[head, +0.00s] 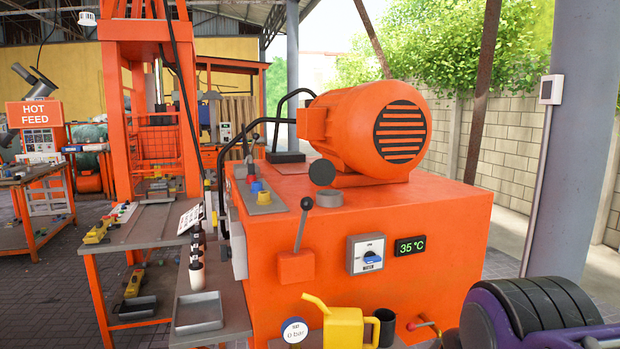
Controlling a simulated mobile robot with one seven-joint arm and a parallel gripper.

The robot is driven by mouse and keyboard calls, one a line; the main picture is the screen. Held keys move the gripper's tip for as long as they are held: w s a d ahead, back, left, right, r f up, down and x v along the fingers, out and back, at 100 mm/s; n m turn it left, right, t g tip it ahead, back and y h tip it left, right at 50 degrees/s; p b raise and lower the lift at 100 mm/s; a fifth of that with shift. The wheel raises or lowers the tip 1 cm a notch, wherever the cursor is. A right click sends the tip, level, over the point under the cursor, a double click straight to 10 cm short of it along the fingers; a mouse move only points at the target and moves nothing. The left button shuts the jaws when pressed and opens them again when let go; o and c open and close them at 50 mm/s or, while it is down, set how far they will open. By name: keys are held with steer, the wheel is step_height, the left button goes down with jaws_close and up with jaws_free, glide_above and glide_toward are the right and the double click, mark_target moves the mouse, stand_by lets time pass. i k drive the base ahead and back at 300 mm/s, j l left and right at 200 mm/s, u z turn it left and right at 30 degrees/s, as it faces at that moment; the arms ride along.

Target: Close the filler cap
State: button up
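The filler cap (321,172) is a dark round disc on top of the orange machine housing (450,215). It stands tilted up on edge at the back of the filler neck, with its flat face towards me. The filler neck (329,198) is a short grey ring near the front edge of the housing top, and its mouth is uncovered. The cap looks hinged to the neck, but the joint is too small to make out. No gripper fingers show in the head view.
An orange motor (350,125) stands close behind the cap. A black-knobbed lever (302,222) rises just left of the neck. A switch (367,254) and a 35 °C display (410,246) are on the front face. A yellow can (338,322) and a gauge (294,331) stand below.

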mark_target(322, 172)
steer(key=k+l+z, duration=0.2)
steer(key=k, duration=0.5)
steer(key=j+z, duration=0.1)
steer(key=z, duration=1.2)
steer(key=j+z, duration=0.15)
steer(key=z, duration=0.3)
steer(key=j+z, duration=0.15)
steer(key=z, duration=0.3)
steer(key=k+j, duration=0.15)
steer(key=j, duration=0.35)
steer(key=k+j, duration=0.15)
steer(key=j, duration=0.35)
steer(key=k+j, duration=0.1)
steer(key=j, duration=0.4)
steer(key=k+j, duration=0.15)
steer(key=j, duration=0.35)
steer(key=k+j, duration=0.15)
steer(key=j, duration=0.35)
steer(key=k+j, duration=0.15)
steer(key=j, duration=0.35)
steer(key=k+j, duration=0.15)
steer(key=j, duration=0.35)
steer(key=k+j, duration=0.15)
steer(key=j, duration=0.35)
